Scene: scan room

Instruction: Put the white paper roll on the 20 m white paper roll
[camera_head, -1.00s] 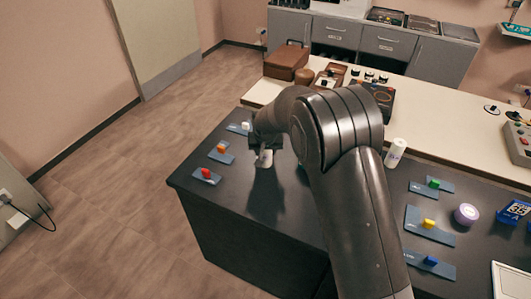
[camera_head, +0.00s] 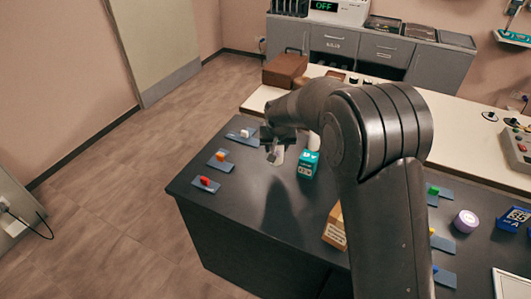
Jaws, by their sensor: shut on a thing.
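My gripper (camera_head: 272,149) is at the left end of the dark counter, seen from behind and partly covered by its own wrist. It is shut on a small white paper roll (camera_head: 278,156), which shows just below the jaws. I cannot tell how far it is above the counter. A white cylinder that stood on the right part of the counter earlier is now hidden behind my arm; I cannot tell whether it is the 20 m roll. A white shape (camera_head: 314,140) shows behind the teal box, too little to identify.
The teal box (camera_head: 308,165) stands just right of my gripper. A brown carton (camera_head: 335,229) stands nearer. Small plates with a white, an orange (camera_head: 220,156) and a red block (camera_head: 205,182) lie on the left. A purple-white round item (camera_head: 466,221) is at the right.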

